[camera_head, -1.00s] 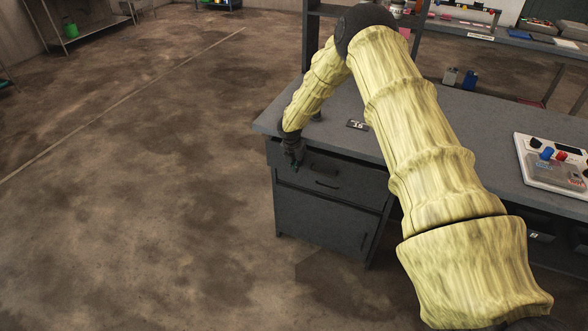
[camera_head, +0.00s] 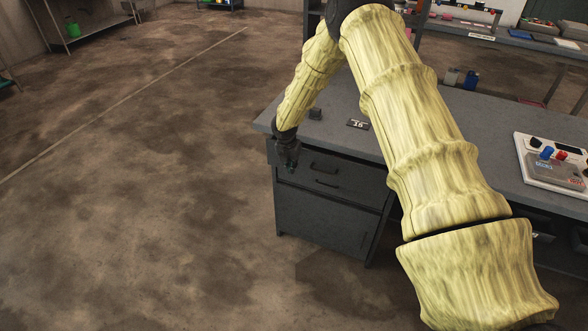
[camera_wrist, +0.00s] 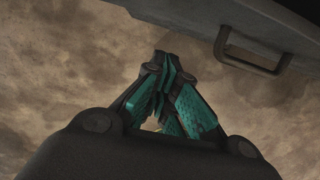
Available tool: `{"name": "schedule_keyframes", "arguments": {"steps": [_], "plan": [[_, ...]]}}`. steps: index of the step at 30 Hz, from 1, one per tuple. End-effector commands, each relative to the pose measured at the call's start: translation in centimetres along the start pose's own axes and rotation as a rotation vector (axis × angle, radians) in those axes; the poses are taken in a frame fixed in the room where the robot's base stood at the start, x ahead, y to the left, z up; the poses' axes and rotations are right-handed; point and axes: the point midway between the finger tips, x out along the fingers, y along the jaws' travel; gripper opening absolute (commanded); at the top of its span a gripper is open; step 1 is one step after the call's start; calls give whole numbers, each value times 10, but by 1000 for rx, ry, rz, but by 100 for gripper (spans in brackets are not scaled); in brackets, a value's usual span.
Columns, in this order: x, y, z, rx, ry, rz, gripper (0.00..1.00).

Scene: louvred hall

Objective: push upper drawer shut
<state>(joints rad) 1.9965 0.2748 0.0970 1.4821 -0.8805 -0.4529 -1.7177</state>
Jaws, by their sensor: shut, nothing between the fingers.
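The upper drawer (camera_head: 345,174) is in the dark grey desk, below the left end of its top. A dark bar handle (camera_head: 323,168) shows on the front, with a second handle (camera_head: 326,184) just below it. I cannot tell how far the drawer stands out. My gripper (camera_head: 289,168) is shut and empty, pointing down by the left end of the drawer front. In the wrist view its teal-padded fingers (camera_wrist: 167,92) meet over bare floor. A drawer front with a bar handle (camera_wrist: 250,66) lies at the upper right, apart from the fingers.
The desk top (camera_head: 450,130) carries a small dark block (camera_head: 315,113), a small label plate (camera_head: 358,124) and a white control panel (camera_head: 550,163). A lower cabinet front (camera_head: 325,222) is under the drawer. Open floor (camera_head: 150,200) lies to the left.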

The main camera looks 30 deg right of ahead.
Motion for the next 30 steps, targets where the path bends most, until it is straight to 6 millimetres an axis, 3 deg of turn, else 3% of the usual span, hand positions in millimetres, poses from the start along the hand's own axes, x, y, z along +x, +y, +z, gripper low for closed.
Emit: {"name": "schedule_keyframes", "arguments": {"steps": [12, 20, 25, 30], "plan": [[-51, 0, 0, 1, -1, 2, 0], [-69, 0, 0, 0, 0, 1, 0], [-58, 3, -9, 15, 9, 38, 0], [-24, 16, -34, 74, 31, 174, 0]]}}
